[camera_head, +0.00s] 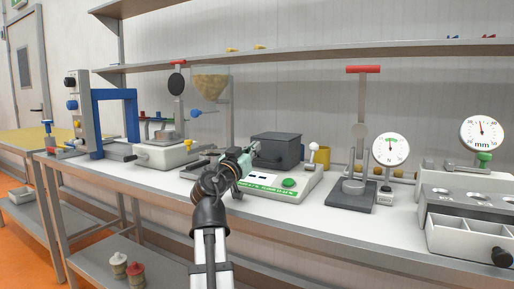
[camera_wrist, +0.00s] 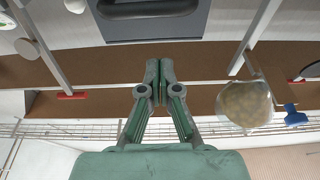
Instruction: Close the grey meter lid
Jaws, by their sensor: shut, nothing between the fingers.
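The meter (camera_head: 272,194) has a white base with a small display and a green button, and stands on the bench at the middle. Its dark grey box-shaped lid (camera_head: 277,149) sits at the back of the base; I cannot tell how far it is tilted. My gripper (camera_head: 252,151) appears in front of the lid's left side, partly hiding the base. In the wrist view, a grey panel with a dark handle (camera_wrist: 150,9), likely the lid, shows at the top edge. My gripper (camera_wrist: 159,66) is shut and empty there, its fingertips apart from the panel in the picture.
A white lever with a round knob (camera_head: 314,148) and a yellow cup (camera_head: 322,158) are right of the lid. A hopper (camera_head: 211,86) stands behind left. A red-handled press (camera_head: 362,130) and a dial gauge (camera_head: 390,149) stand to the right. The bench front is clear.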

